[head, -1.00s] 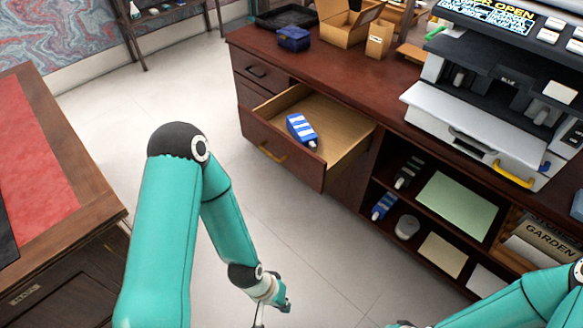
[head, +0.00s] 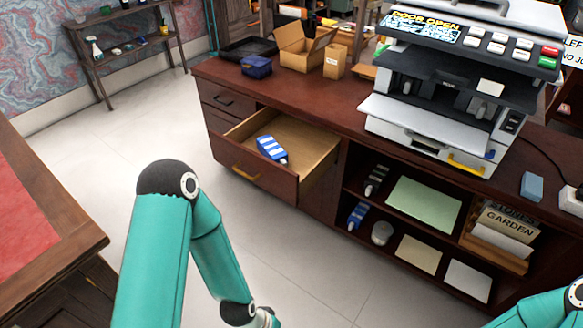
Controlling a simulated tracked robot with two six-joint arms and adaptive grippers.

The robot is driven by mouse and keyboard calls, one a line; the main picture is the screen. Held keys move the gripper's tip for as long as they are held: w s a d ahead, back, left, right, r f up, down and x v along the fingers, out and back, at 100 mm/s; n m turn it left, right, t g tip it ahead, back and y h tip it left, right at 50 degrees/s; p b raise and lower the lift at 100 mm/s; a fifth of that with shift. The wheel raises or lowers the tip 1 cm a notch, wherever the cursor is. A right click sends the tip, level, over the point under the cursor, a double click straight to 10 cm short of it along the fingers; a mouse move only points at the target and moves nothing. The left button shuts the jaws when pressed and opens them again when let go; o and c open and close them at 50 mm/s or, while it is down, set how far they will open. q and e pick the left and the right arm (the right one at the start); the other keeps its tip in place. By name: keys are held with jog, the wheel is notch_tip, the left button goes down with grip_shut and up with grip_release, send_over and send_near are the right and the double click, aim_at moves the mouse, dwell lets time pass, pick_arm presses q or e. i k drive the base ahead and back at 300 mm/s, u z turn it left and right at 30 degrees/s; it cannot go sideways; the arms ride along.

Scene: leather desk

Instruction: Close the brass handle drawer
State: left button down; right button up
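The drawer with the brass handle (head: 244,172) stands pulled out from the dark red-brown wooden cabinet (head: 330,100) in the head view. Its front panel (head: 270,181) faces down-left, and its pale wooden inside (head: 305,140) is open to view. A blue and white striped bottle (head: 271,149) lies in it. My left arm comes up from the bottom left and bends down, short of the drawer and apart from it. My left gripper is below the picture edge. My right arm shows only at the bottom right corner, and its gripper is out of view.
Above the open drawer is a shut drawer with a dark handle (head: 224,100). A printer (head: 440,90) and cardboard boxes (head: 302,47) stand on the cabinet top. Open shelves (head: 420,215) lie to the right. A red-topped desk (head: 30,220) is at left. The floor between is clear.

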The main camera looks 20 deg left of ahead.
aim_at(312, 151)
jog(key=z, duration=0.15)
jog(key=i, duration=1.05)
jog(key=u, duration=0.35)
